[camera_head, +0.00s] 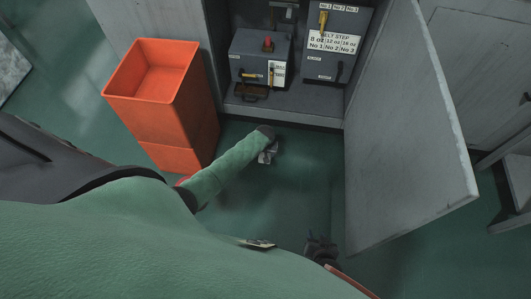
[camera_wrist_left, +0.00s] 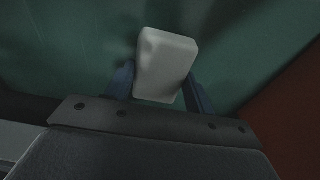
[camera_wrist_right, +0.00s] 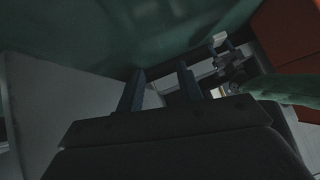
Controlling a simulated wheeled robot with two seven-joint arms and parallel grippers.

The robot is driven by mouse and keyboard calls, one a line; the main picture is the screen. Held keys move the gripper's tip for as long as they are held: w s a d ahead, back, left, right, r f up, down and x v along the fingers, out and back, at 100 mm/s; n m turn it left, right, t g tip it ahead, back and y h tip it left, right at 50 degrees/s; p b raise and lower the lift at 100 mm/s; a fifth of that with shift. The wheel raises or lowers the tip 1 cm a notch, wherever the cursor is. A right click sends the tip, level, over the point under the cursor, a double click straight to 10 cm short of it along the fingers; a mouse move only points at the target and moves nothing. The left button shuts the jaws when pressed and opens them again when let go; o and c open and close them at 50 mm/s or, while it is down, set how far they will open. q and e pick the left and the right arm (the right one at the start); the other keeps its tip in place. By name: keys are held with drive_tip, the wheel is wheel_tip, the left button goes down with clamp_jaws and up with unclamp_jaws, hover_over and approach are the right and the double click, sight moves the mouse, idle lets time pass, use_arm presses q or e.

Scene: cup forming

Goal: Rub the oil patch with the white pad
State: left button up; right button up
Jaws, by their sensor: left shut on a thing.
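The white pad (camera_wrist_left: 166,62) is between the fingers of my left gripper (camera_wrist_left: 160,90), which is shut on it. In the head view my left gripper (camera_head: 267,153) is low over the green floor in front of the open cabinet, with the pad partly hidden. The pad also shows in the right wrist view (camera_wrist_right: 219,40). I cannot tell whether the pad touches the floor. Dark smudges on the floor show around the pad in the left wrist view, but the oil patch's edge is not clear. My right gripper (camera_wrist_right: 162,88) is open and empty, nearer my body (camera_head: 321,250).
Stacked orange bins (camera_head: 160,100) stand left of my left forearm. The grey cabinet (camera_head: 285,108) holds dark boxes with labels, and its open door (camera_head: 410,130) stands to the right.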

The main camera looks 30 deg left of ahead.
use_arm(q)
drive_tip(key=shift+r, duration=0.15)
use_arm(e)
drive_tip(key=shift+g, duration=0.6)
drive_tip(key=s+f, duration=0.2)
drive_tip(key=s, duration=0.1)
drive_tip(key=shift+s+d+f, duration=0.2)
drive_tip(key=shift+d+f, duration=0.1)
drive_tip(key=shift+f, duration=0.1)
